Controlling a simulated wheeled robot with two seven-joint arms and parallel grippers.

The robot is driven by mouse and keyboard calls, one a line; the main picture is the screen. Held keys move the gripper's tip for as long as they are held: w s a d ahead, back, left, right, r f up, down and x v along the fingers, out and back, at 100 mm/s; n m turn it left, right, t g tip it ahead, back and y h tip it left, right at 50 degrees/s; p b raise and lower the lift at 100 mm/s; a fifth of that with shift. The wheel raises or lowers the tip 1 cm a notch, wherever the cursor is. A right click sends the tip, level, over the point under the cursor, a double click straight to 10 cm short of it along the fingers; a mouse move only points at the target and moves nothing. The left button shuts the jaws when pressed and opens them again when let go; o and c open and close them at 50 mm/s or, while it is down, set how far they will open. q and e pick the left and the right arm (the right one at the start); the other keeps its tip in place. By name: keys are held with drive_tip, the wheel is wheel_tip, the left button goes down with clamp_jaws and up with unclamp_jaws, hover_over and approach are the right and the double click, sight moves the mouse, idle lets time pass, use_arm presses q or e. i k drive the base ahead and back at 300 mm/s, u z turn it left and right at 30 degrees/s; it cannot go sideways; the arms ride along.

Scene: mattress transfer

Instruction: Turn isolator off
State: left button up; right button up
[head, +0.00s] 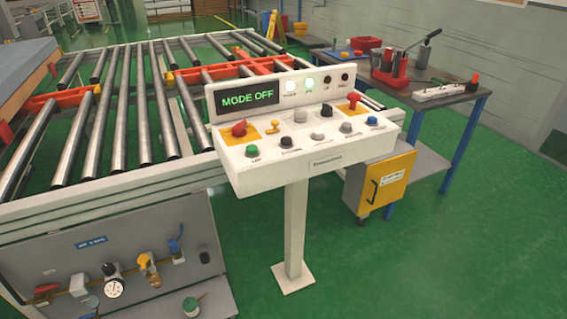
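A white control console (311,165) stands on a single post. Its display (248,99) reads "MODE OFF" in green. A red rotary handle (239,128) sits on a yellow plate at the console's left and looks like an isolator switch, but its label is too small to read. A red mushroom-shaped button (354,98) sits on another yellow plate at the right. Beside the display are lamps; two (290,87) are lit and two are dark. Neither of my grippers is in view.
A roller conveyor (125,110) with orange parts lies behind and left. A mattress-like slab (22,65) rests at far left. A panel with a gauge (113,287) and valves is below. A workbench (425,95) with tools and a yellow cabinet (386,183) stand right. The green floor in front is clear.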

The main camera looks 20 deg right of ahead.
sight(239, 130)
drive_tip(key=z, duration=0.05)
drive_tip(key=k, duration=0.5)
drive_tip(key=u, duration=0.9)
drive_tip(key=i, duration=1.6)
drive_tip(key=z, duration=0.85)
